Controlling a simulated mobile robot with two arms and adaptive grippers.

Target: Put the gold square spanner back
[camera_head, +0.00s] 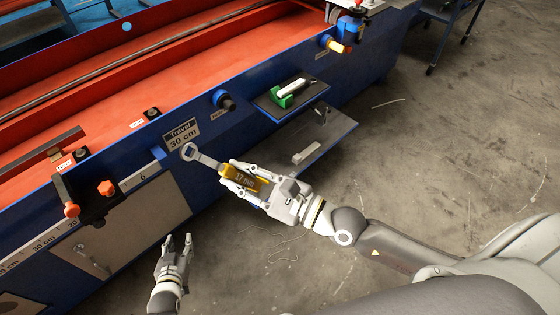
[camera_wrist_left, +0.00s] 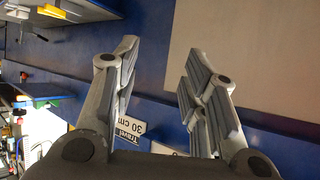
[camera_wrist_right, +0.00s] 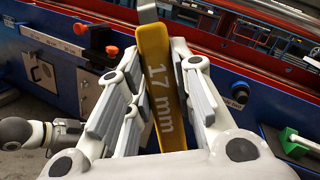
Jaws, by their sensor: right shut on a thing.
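The gold spanner (camera_head: 240,178) has a yellow handle marked "17 mm" and a grey metal shank ending in a ring-shaped head with a square opening. My right gripper (camera_head: 232,177) is shut on its handle and holds it in front of the blue machine side, the head pointing up-left, near the "Travel 30 cm" label. In the right wrist view the handle (camera_wrist_right: 160,85) stands between the fingers; the ring head is out of frame. My left gripper (camera_head: 177,245) is empty, low in front of the machine; its fingers are apart in the left wrist view (camera_wrist_left: 155,65).
An upper shelf (camera_head: 318,90) on the machine carries a green-and-white block (camera_head: 290,92). A lower grey shelf (camera_head: 335,128) carries a light block (camera_head: 306,152). A black knob (camera_head: 224,100) and orange-red knobs (camera_head: 106,188) stick out. The floor at right is mostly clear.

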